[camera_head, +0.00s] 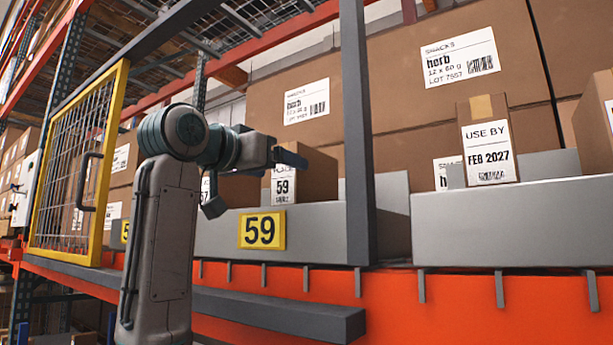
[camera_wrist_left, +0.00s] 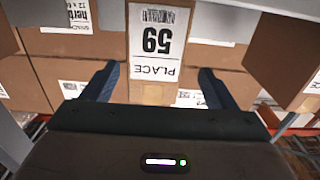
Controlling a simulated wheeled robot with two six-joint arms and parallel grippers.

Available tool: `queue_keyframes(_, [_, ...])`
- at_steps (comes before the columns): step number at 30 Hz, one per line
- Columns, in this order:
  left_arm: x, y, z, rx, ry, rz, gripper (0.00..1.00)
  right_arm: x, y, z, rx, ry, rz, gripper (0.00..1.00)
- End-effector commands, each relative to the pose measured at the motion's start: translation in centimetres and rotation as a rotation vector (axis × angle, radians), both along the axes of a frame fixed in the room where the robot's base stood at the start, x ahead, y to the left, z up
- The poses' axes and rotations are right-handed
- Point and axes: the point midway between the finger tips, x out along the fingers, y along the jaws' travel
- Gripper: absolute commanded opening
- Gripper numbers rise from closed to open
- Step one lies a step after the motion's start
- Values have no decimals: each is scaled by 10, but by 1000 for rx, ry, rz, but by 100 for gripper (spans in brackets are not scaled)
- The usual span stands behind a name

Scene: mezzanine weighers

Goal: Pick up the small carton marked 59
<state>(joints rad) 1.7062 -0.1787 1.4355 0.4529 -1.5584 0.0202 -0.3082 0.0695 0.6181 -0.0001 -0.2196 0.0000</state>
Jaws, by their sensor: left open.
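The small carton marked 59 (camera_head: 317,172) stands upright on the shelf behind the grey front ledge with the yellow 59 plate (camera_head: 263,231). Its white label reads 59. My left gripper (camera_head: 256,182) is open in front of the carton, and one finger covers part of its top. My right gripper is not in view.
A dark upright post (camera_head: 356,130) stands right of the carton. Another small carton marked USE BY FEB 2027 (camera_head: 483,112) stands farther right. Large herb cartons (camera_head: 400,70) fill the back. A yellow mesh gate (camera_head: 72,165) is at left, and a grey rail (camera_head: 280,314) runs in front below.

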Motion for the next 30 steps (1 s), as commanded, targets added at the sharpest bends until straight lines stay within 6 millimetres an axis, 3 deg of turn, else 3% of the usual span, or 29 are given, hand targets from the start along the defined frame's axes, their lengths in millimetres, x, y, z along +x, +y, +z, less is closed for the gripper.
queue_keyframes(4, [12, -8, 1, -1, 2, 1, 80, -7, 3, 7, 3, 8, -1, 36])
queue_keyframes(15, [42, -35, 3, 0, 4, 0, 80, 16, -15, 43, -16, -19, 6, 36])
queue_keyframes(26, [52, -42, -1, 0, 0, 2, 80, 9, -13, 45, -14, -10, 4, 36])
queue_keyframes(30, [52, -42, -1, 0, 0, 2, 56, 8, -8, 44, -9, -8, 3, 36])
